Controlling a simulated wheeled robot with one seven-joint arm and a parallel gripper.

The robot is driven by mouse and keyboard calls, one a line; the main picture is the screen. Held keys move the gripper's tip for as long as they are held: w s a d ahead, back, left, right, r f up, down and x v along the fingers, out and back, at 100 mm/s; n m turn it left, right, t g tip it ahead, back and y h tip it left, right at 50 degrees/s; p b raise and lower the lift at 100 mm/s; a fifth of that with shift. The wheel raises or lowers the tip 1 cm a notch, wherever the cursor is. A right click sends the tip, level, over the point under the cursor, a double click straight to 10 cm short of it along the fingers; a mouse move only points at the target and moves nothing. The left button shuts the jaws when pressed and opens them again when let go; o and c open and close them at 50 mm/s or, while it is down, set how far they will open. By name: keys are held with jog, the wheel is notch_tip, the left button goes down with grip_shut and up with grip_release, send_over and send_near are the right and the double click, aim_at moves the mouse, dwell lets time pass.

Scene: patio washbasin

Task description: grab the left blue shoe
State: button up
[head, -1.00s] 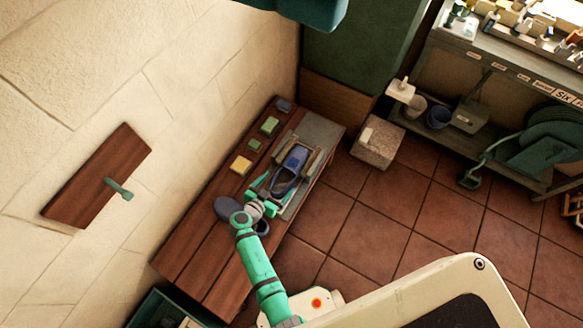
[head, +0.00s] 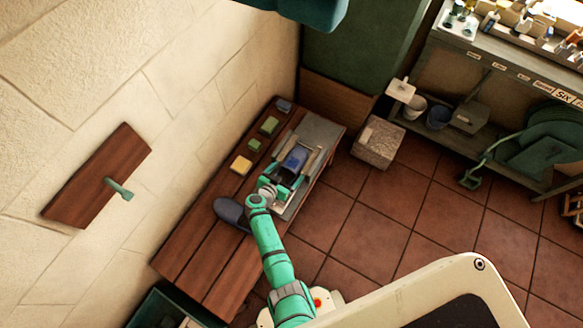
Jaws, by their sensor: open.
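A blue shoe (head: 295,159) lies on a grey tray (head: 318,130) on the wooden bench, between two light rails. Its near part is hidden by my gripper. A darker slate-blue shoe (head: 230,211) rests on the bare wood to the left of my arm; part of it is hidden behind the arm. My gripper (head: 282,182) is open over the near end of the shoe on the tray, its teal fingers on either side. I cannot tell whether they touch it.
Several green and yellow blocks (head: 241,165) lie along the bench's wall side. A wooden board with a teal peg (head: 119,189) is on the wall. A speckled stone block (head: 378,143) stands right of the bench.

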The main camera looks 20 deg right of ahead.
jog(key=c, duration=1.3)
jog(key=shift+r, duration=0.1)
